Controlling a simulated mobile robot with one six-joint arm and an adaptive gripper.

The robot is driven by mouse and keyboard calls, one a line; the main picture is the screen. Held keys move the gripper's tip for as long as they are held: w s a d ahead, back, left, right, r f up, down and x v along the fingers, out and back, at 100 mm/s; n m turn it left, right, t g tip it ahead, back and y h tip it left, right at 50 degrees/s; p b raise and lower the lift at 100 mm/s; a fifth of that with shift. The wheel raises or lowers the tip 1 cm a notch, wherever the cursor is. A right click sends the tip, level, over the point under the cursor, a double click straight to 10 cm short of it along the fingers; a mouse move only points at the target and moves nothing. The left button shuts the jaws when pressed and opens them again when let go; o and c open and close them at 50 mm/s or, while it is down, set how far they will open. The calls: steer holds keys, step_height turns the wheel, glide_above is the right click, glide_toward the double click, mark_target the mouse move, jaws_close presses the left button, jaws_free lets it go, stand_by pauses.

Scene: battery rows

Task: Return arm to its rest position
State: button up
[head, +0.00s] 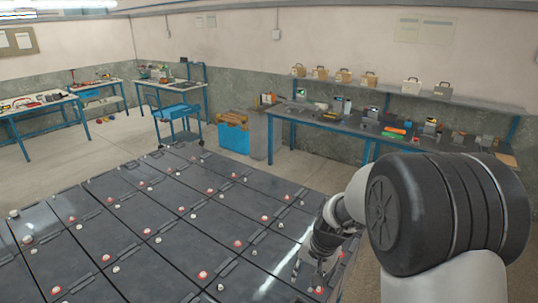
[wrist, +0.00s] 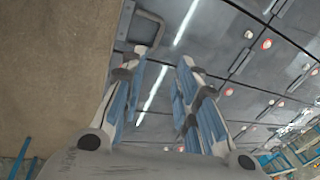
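My arm comes in from the right of the head view, with a large dark joint in front and a white link behind it. My gripper (head: 308,276) is low over the right part of the battery rows (head: 130,230). In the wrist view my gripper (wrist: 163,62) has its two blue-padded fingers apart, with nothing between them but the grey battery tops behind. I cannot tell whether the fingertips touch a battery. The batteries are dark grey boxes with red and white terminal caps. My arm hides the right edge of the rows.
A long blue-legged bench (head: 345,127) with tools stands behind on the right, under a shelf (head: 455,98) of cases. A blue cart (head: 176,112), a blue bin (head: 233,138) and more workbenches (head: 40,106) stand at the back left. Bare floor lies between.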

steer(key=s+d+r+n+t+h+b, duration=0.1)
steer(key=s+r+n+b, duration=0.15)
steer(key=s+b, duration=0.45)
steer(key=s+d+r+n+t+b, duration=0.1)
steer(key=s+r+n+b, duration=0.2)
steer(key=s, duration=0.8)
steer(key=s+d+f+b, duration=0.1)
steer(key=s+b, duration=0.3)
steer(key=s, duration=0.6)
steer(key=shift+d+f+t+h, duration=0.3)
steer(key=shift+f+h, duration=0.1)
steer(key=shift+f, duration=0.4)
steer(key=shift+o, duration=0.2)
steer(key=shift+w, duration=0.1)
